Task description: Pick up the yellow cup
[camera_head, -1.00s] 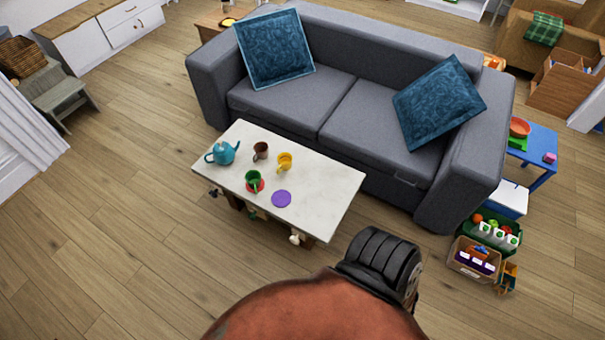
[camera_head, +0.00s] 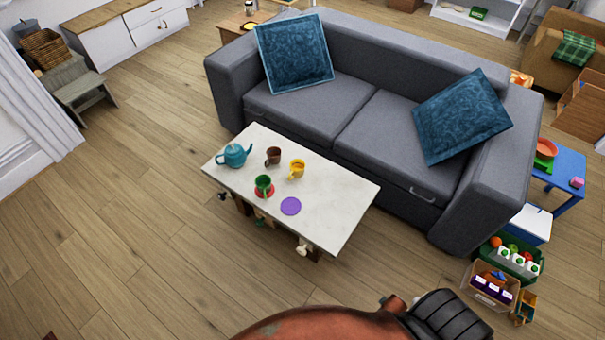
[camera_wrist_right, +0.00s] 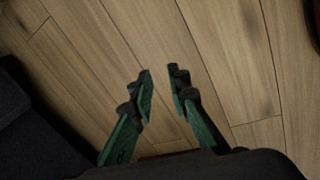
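The yellow cup (camera_head: 297,169) stands upright on the white coffee table (camera_head: 335,205), near the edge that faces the sofa. A brown cup (camera_head: 273,156) stands to its left, and a green cup (camera_head: 264,184) on a red coaster is nearer me. A purple coaster (camera_head: 290,206) lies bare below the yellow cup. My right gripper (camera_wrist_right: 160,75) is open and empty above the wooden floor in the right wrist view. It is out of sight in the head view. My left gripper is not in view.
A teal teapot (camera_head: 235,155) is at the table's left end. The grey sofa (camera_head: 300,112) stands close behind the table. Toy bins (camera_head: 490,284) and a blue side table (camera_head: 568,170) are at the right. Floor (camera_head: 140,230) left of the table is clear.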

